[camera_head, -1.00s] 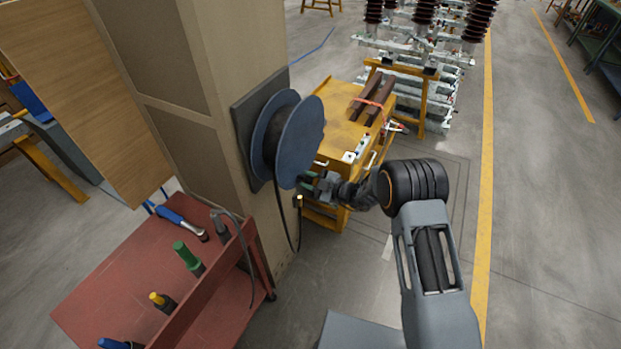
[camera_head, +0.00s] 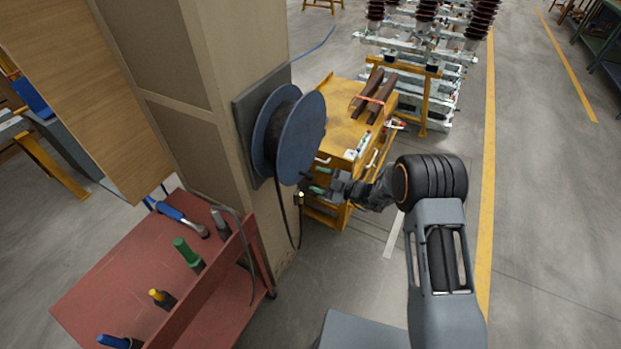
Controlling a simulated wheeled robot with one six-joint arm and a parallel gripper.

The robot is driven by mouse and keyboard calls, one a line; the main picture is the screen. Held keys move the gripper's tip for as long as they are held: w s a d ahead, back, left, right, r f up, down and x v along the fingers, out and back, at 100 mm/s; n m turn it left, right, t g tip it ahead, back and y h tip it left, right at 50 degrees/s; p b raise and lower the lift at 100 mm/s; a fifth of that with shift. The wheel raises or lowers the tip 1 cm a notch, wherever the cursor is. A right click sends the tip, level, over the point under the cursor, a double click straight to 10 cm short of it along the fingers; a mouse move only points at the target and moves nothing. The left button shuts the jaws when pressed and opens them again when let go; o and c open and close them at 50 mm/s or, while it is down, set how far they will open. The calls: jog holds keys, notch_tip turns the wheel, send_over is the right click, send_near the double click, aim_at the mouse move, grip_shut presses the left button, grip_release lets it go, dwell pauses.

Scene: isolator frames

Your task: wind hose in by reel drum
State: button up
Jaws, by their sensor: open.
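The blue reel drum (camera_head: 297,139) is mounted on a dark plate on the side of the beige column. Dark hose (camera_head: 269,140) is wound between its two discs. A hose length (camera_head: 291,228) hangs below the drum in a loop, with a yellow-tipped end (camera_head: 300,197) near the drum's lower edge. My gripper (camera_head: 312,180) is open beside the lower right rim of the drum. I cannot tell whether its fingertips touch anything. A small green part shows between or behind the fingers.
A red tool cart (camera_head: 150,270) with several tools stands at lower left, close to the column (camera_head: 190,110). A yellow cart (camera_head: 345,130) stands behind my gripper. Racked insulators (camera_head: 425,60) stand at the back.

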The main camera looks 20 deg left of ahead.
jog(key=s+d+b, duration=0.1)
jog(key=d+b, duration=0.1)
jog(key=d, duration=0.8)
jog(key=shift+s+r, duration=0.15)
jog(key=shift+s, duration=0.1)
jog(key=shift+d, duration=0.1)
